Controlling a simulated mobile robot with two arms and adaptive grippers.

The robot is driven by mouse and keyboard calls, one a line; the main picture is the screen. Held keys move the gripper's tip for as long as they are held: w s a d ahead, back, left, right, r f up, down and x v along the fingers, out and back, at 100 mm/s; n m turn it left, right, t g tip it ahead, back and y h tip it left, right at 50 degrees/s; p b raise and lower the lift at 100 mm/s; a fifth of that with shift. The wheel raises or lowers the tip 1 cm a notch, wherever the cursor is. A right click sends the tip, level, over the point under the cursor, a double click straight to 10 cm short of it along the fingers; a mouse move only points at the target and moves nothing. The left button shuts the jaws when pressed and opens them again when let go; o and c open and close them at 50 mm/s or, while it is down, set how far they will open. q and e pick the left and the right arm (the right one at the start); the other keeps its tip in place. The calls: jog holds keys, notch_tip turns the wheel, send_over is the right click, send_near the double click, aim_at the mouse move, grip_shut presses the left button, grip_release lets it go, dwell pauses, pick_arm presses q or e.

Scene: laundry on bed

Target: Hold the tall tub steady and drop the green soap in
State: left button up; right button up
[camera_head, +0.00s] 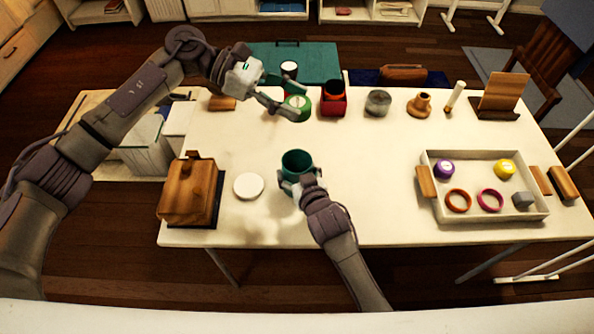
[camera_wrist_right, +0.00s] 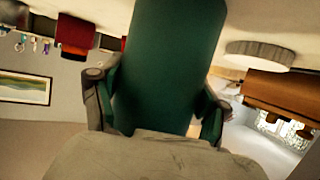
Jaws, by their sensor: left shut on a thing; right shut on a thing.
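The tall tub (camera_head: 297,160) is dark green and stands upright on the white table, its open top facing up. My right gripper (camera_head: 298,184) is shut around its near side. In the right wrist view the tub (camera_wrist_right: 170,65) fills the middle, between the two fingers (camera_wrist_right: 155,110). The green soap (camera_head: 297,105) is a round green piece with a pale label on top. My left gripper (camera_head: 288,108) is shut on it, behind the tub in the head view and apart from it. The tub's inside is mostly in shadow.
A white lid-like disc (camera_head: 248,186) and a wooden box (camera_head: 188,192) lie left of the tub. A red container (camera_head: 333,104) and grey jar (camera_head: 378,103) stand at the back. A tray (camera_head: 486,213) with several small items is at right. The table between tub and tray is clear.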

pick_arm(q)
notch_tip(320, 180, down, 13)
dwell(1.4)
jog(key=o, duration=1.3)
jog(key=shift+c, duration=0.2)
jog(key=v, duration=1.2)
